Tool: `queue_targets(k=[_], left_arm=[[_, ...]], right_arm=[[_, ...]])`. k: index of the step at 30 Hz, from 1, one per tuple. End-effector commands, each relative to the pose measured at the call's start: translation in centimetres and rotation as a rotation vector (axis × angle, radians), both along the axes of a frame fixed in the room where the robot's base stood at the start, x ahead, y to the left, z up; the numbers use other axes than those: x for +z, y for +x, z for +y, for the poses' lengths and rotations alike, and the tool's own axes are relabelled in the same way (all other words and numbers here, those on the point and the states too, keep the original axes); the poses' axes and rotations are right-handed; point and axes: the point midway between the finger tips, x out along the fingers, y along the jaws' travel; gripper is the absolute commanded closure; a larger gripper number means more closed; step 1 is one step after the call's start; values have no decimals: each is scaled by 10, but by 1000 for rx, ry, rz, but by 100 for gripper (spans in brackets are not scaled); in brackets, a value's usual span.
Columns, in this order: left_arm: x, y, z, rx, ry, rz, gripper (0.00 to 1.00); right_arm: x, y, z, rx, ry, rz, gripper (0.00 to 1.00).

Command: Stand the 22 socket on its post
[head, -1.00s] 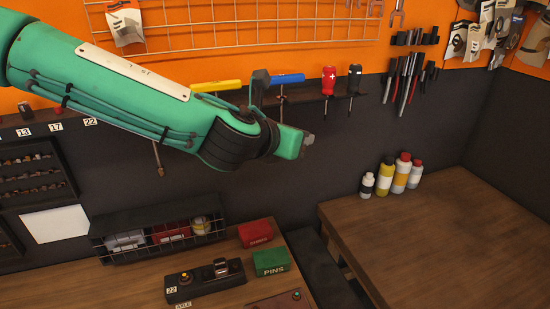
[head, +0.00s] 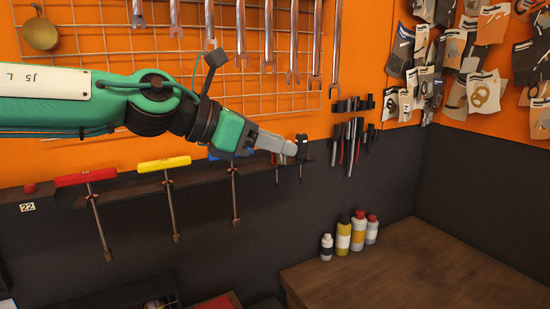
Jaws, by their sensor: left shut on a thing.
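My left gripper (head: 288,147) is at the end of the green arm from the left, in front of the wall rack. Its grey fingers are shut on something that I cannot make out. No socket can be clearly identified. A 22 label (head: 27,207) is on the front of the dark wall ledge at far left. A small red piece (head: 30,188) sits just above it; I cannot tell whether it is a post or a socket. My gripper is well to the right of this label. My right gripper is out of view.
Red (head: 86,177), yellow (head: 164,164) and blue T-handle tools hang from the ledge. A black screwdriver handle (head: 303,142) is by my fingertips. Wrenches (head: 294,40) hang above. Bottles (head: 343,236) stand on the wooden bench (head: 385,270), whose visible right part is clear.

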Motion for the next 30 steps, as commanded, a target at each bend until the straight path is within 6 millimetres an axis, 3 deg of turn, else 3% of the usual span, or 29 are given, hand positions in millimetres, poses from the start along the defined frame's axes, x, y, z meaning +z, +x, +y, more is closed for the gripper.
queue_targets(k=[14,30], left_arm=[[29,-8,41,-147,-6,4,89],[35,12,121,-107,-5,4,89]], right_arm=[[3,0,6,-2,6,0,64],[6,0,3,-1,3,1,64]])
